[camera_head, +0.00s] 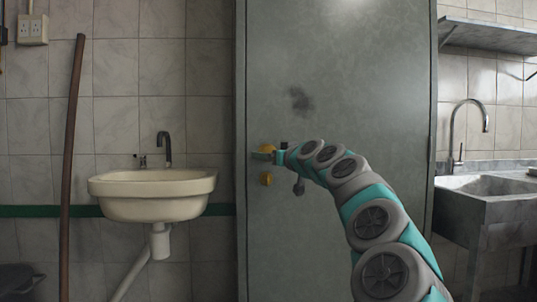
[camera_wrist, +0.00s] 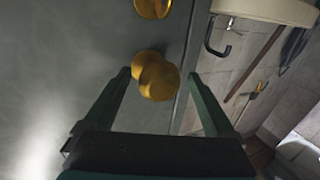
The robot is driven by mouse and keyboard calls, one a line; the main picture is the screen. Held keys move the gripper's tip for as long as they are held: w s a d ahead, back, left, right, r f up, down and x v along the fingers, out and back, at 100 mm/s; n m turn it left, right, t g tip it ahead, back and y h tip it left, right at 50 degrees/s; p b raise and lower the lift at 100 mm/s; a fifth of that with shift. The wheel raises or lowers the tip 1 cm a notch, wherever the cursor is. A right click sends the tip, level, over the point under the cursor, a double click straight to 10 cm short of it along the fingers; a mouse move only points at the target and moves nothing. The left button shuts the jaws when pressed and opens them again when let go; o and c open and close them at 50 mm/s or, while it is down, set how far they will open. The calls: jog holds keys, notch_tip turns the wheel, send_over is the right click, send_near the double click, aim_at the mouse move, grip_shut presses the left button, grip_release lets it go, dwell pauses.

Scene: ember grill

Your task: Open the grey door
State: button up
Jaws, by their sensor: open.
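The grey door (camera_head: 340,90) is tall and metal, with a dark smudge, and looks closed. A brass knob (camera_head: 267,148) sits near its left edge, with a second round brass piece (camera_head: 266,179) below it. In the wrist view, the brass knob (camera_wrist: 158,78) stands between the two fingers of my gripper (camera_wrist: 160,76), which is open with one finger on each side. I cannot tell whether a finger touches it. The other brass piece (camera_wrist: 152,7) shows at the top edge there. In the head view, my gripper (camera_head: 272,155) is small and partly hides the knob area.
A white washbasin (camera_head: 152,192) with a dark tap is on the wall left of the door. A brown pole (camera_head: 72,150) leans beside it. A stone sink (camera_head: 485,205) and a shelf (camera_head: 490,35) stand right of the door. An outlet (camera_head: 32,30) is at upper left.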

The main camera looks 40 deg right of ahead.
jog(key=shift+w, duration=0.55)
jog(key=shift+c, duration=0.2)
grip_shut()
dwell(0.5)
